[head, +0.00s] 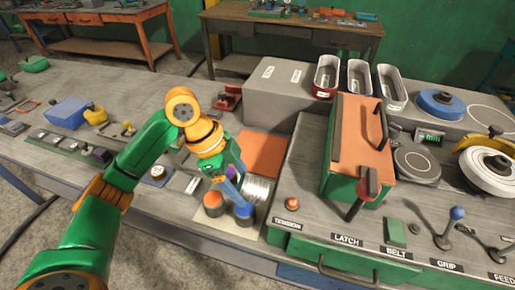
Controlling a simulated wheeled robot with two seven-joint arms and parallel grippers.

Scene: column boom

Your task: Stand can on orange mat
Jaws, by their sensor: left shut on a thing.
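The orange mat (262,153) lies flat on the grey bench, just beyond my left gripper, with bare surface showing. My left gripper (233,187) points down toward the bench, its blue fingers shut on a silver ribbed can (258,190). The can shows to the right of the fingers, on the near side of the mat and apart from its middle. It looks tipped onto its side; its left end is hidden by the fingers. I cannot tell whether it touches the bench. My right gripper is not in view.
An orange-topped cylinder (212,202) and a blue-topped one (243,213) stand on a pale board (222,222) close under the gripper. A green machine (330,245) with levers and an orange cover (362,140) rises at right. A grey block (278,95) stands behind the mat.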

